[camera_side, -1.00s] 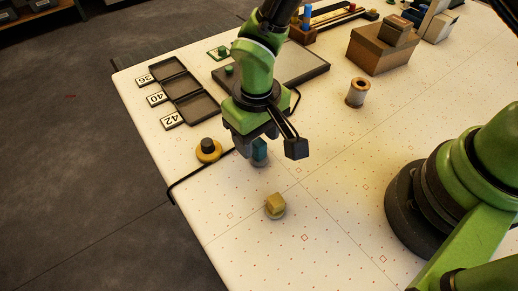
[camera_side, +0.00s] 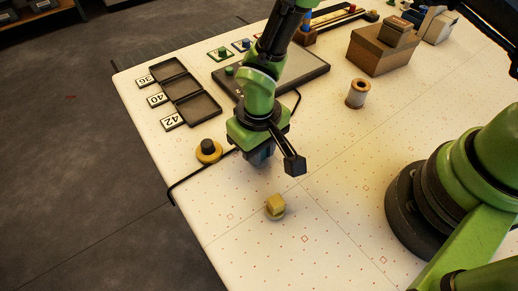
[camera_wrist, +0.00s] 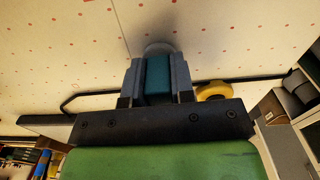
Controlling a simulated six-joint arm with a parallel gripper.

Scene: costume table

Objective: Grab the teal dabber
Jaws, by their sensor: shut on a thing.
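The teal dabber (camera_wrist: 158,78) is between the two grey fingers of my gripper (camera_wrist: 157,80) in the wrist view. Both fingers press on its sides, and its pale round end (camera_wrist: 158,48) shows beyond the fingertips. In the side view my gripper (camera_side: 259,158) is low over the white dotted table, and its body hides the dabber. I cannot tell whether the dabber touches the table.
A yellow dabber (camera_side: 276,204) stands in front of my gripper. A yellow disc with a black knob (camera_side: 208,150) is at its left, beside a black bent rod (camera_side: 188,186). Dark trays (camera_side: 197,108), a spool (camera_side: 357,92) and a cardboard box (camera_side: 380,52) stand farther back.

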